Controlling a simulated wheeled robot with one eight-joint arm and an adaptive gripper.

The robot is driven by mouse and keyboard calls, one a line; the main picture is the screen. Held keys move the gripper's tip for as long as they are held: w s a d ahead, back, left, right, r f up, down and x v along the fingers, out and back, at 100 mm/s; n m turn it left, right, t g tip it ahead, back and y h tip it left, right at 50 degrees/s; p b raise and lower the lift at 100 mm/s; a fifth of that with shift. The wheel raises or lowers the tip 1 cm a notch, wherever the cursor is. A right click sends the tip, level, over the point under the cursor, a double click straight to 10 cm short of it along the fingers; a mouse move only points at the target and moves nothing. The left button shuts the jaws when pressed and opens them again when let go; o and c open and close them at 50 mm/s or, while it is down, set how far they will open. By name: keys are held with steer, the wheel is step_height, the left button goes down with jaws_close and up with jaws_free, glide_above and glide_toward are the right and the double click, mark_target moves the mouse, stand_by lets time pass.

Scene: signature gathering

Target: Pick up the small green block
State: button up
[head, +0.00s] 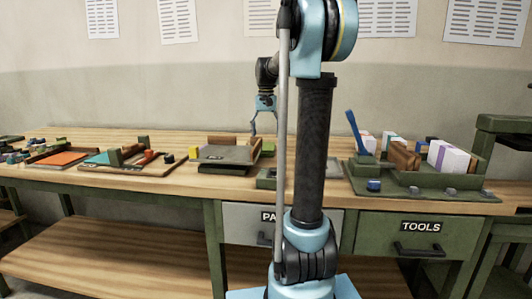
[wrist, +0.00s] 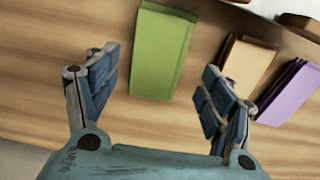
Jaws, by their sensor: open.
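The small green block (wrist: 162,52) lies on the wooden tabletop at the upper middle of the wrist view. A green piece that looks like it (head: 268,148) shows in the head view, partly hidden by my arm. My gripper (wrist: 157,82) is open and empty, with one finger to each side of the block's lower part in the wrist picture. In the head view my gripper (head: 264,128) hangs above the table by the green piece, and one finger is hidden behind my arm. I cannot tell how far the fingertips are above the block.
A tan block (wrist: 247,64) and a purple block (wrist: 290,92) stand close to the right finger in the wrist view. A green tool tray (head: 420,182) stands to the right.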

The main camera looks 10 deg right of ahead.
mark_target(266, 146)
steer(key=shift+w+d+f, duration=0.15)
steer(key=shift+f, duration=2.55)
steer(key=c, duration=1.2)
